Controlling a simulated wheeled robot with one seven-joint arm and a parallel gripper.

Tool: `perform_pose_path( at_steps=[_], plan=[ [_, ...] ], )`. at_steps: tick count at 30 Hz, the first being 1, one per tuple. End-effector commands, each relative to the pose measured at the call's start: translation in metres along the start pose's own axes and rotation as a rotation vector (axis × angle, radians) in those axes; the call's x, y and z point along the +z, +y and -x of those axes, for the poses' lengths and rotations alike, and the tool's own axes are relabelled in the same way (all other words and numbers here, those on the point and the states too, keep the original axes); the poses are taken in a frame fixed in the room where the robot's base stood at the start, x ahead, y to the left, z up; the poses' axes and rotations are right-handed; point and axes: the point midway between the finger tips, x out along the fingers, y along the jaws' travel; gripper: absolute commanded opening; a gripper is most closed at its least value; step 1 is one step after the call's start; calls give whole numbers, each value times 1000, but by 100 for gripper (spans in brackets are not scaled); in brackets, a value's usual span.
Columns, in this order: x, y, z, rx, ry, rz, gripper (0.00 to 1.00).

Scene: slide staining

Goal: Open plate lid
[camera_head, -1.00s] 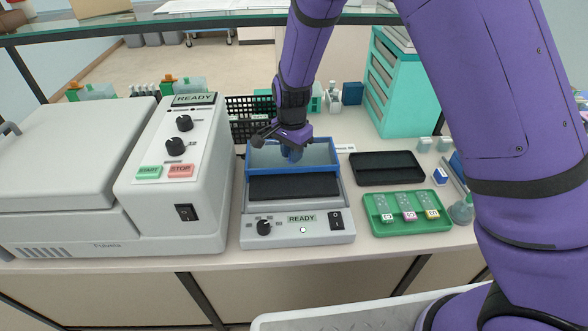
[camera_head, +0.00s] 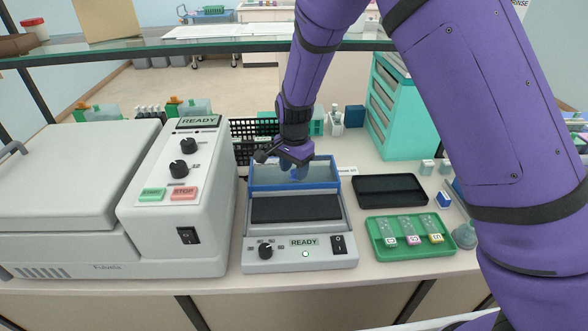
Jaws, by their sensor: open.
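The plate device (camera_head: 277,255) is a grey box with a dial, a READY display and a power switch, standing on the bench in the middle. Its dark plate (camera_head: 297,208) lies bare. The blue-framed clear lid (camera_head: 263,174) stands raised at the back of the plate, tilted up. My gripper (camera_head: 300,173) is over the middle of the lid, with its fingers pointing down in front of or against the lid panel. I cannot tell whether the fingers touch it. The gripper is open, and nothing shows held in it.
A large grey machine (camera_head: 75,190) with START and STOP buttons stands close on the left. A black tray (camera_head: 390,190) and a green tray (camera_head: 410,247) with several slides lie on the right. A teal drawer cabinet (camera_head: 400,115) stands behind.

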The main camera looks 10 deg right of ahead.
Motion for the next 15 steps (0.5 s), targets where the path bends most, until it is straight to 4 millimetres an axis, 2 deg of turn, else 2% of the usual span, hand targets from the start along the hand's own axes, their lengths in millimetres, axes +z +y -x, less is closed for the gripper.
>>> perform_pose_path(
  at_steps=[15],
  plan=[
    [0,-1,86,-4,1,1,47]
  ],
)
